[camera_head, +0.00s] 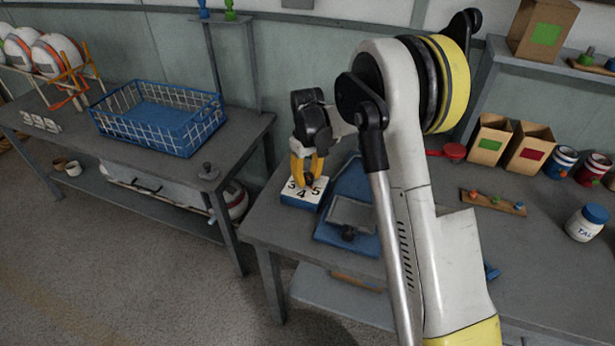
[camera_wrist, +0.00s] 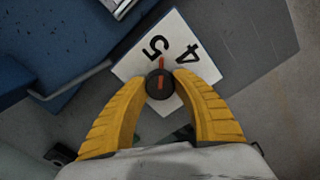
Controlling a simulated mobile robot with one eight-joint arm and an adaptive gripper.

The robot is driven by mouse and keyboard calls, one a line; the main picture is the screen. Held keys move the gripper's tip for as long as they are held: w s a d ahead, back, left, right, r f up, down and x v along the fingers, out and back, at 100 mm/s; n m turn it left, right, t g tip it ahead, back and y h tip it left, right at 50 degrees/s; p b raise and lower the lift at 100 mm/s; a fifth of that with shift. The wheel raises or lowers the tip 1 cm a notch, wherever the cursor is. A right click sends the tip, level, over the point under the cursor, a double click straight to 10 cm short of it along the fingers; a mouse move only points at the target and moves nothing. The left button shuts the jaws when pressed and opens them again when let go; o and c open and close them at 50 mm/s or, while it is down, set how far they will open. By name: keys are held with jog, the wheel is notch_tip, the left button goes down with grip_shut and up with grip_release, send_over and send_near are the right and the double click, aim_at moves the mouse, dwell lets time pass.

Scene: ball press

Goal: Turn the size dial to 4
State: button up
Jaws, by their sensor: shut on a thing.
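The size dial is a small dark round knob (camera_wrist: 158,88) with an orange pointer line. It stands on a white number plate (camera_wrist: 210,72), which lies on a blue block (camera_head: 300,201) near the front left edge of the right table. In the wrist view the pointer lies between the 5 and the 4, nearer the 5. My gripper (camera_head: 309,174) reaches down over the plate, and its yellow fingers (camera_wrist: 161,78) are closed on the knob from both sides. The head view shows 3, 4 and 5 on the plate; the fingers hide the knob there.
A blue press base (camera_head: 331,232) with a grey plate stands just right of the dial block. A blue wire basket (camera_head: 160,118) sits on the left table, with a gap between the tables. Boxes, jars and a white jar (camera_head: 586,223) stand at the right.

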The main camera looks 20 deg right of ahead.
aim_at(307, 176)
jog(key=m, duration=0.4)
jog(key=shift+m, duration=0.3)
jog(key=shift+m+p, duration=0.4)
jog(key=shift+m, duration=1.6)
jog(key=o, duration=1.2)
notch_tip(307, 176, up, 12)
